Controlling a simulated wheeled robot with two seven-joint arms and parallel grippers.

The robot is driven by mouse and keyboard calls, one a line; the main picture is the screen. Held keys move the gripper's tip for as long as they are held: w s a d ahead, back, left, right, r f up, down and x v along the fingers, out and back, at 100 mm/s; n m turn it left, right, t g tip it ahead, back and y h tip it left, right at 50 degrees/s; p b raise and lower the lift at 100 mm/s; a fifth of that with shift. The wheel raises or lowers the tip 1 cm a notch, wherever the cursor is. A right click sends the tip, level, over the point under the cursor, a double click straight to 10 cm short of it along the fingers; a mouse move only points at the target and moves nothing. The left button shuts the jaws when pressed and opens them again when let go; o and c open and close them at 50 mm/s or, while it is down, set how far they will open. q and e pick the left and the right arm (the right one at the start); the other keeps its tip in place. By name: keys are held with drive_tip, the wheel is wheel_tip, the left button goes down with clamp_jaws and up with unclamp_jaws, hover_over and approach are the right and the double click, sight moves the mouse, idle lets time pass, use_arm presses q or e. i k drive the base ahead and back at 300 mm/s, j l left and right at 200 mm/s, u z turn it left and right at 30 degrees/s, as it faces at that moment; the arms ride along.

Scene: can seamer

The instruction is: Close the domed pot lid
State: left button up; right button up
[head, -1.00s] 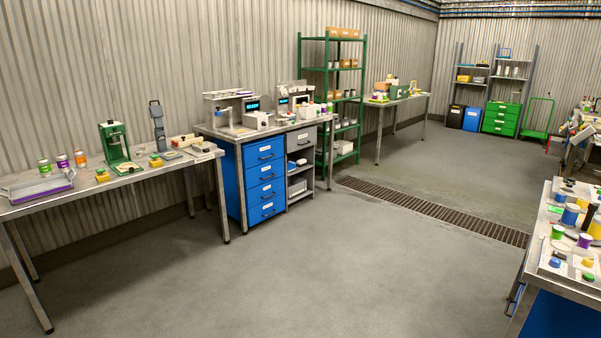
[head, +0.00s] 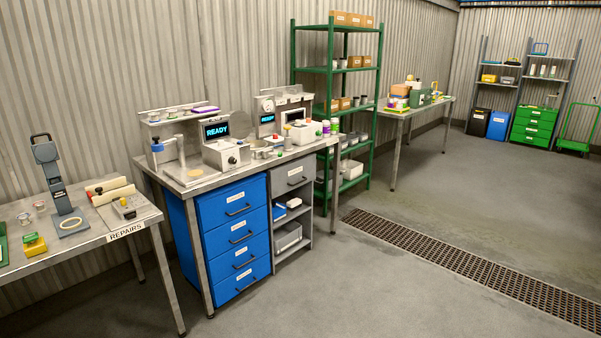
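I cannot surely pick out a domed pot lid in the head view. A round grey disc (head: 237,123) stands upright behind the box with the READY display (head: 215,130) on the steel-topped bench; whether it is a lid is too small to tell. Small metal pots (head: 262,151) sit on the same bench, right of that box. Neither of my grippers is in view.
The bench has blue drawers (head: 240,232) and open shelves below. A repairs table (head: 150,213) stands at the left, a green rack (head: 333,75) behind the bench, and another table (head: 393,113) farther back. The floor at the right is clear, crossed by a drain grate (head: 450,253).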

sight(240, 122)
drive_tip(key=i, duration=3.4)
